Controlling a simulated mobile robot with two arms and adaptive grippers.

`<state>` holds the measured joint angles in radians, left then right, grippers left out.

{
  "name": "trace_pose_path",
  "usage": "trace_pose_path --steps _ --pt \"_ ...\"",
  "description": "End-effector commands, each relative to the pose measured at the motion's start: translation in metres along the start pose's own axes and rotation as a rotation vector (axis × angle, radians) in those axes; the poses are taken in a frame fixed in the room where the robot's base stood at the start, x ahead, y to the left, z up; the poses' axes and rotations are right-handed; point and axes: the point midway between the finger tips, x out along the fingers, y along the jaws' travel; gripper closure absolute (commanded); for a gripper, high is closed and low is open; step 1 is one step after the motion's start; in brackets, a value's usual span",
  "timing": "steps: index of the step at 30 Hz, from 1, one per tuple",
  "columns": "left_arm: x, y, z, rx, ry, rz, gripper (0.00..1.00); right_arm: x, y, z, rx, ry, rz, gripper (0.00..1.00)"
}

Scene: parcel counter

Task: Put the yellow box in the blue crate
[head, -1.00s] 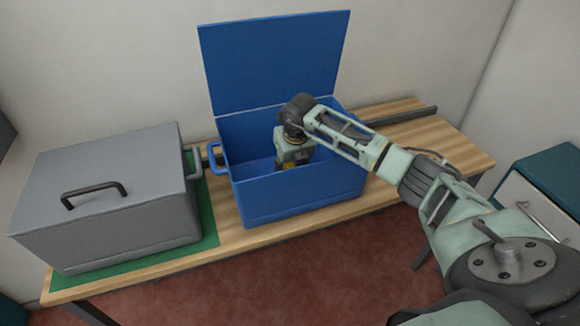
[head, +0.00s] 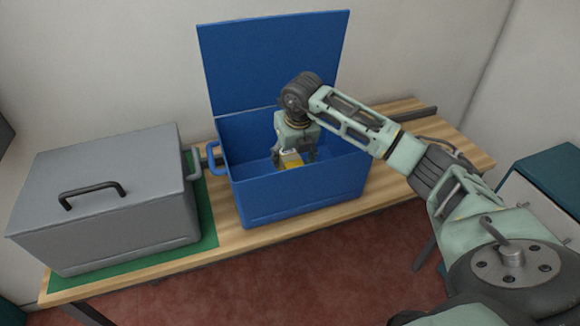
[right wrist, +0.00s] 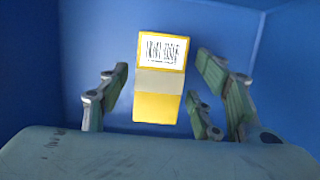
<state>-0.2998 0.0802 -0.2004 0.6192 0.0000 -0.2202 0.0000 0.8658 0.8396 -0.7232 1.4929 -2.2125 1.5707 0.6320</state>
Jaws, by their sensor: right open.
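The blue crate (head: 300,200) stands on the wooden counter with its lid (head: 275,60) raised at the back. The yellow box (head: 290,160) is inside the crate. In the right wrist view the yellow box (right wrist: 160,80) shows a white label with a barcode and a grey band, with blue crate walls around it. My right gripper (head: 294,158) reaches down into the crate from above. It is open, its fingers spread on either side of the box with gaps between. The box's lower part is hidden by the crate's front wall in the head view. My left gripper is not seen.
A closed grey case (head: 110,200) with a black handle stands on a green mat (head: 208,235) left of the crate. A dark rail (head: 405,116) lies along the back of the counter. A teal-topped cabinet (head: 545,195) stands at the right.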

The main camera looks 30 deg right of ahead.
Motion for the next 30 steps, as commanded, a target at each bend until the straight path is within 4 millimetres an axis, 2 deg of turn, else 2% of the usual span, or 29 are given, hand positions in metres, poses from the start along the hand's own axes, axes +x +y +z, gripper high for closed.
trace_pose_path --steps 6,10,15,30 --pt "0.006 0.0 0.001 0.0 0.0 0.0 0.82 -0.042 0.0 0.001 0.0 -0.003 -0.001 0.41" --pt "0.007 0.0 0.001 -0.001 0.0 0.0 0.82 -0.057 0.0 0.0 -0.001 -0.001 -0.001 0.41" --pt "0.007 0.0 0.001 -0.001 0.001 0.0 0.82 -0.063 0.0 -0.001 0.0 0.001 -0.001 0.41" --pt "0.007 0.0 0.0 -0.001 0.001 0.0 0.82 -0.063 0.0 -0.001 0.0 0.002 -0.001 0.41"
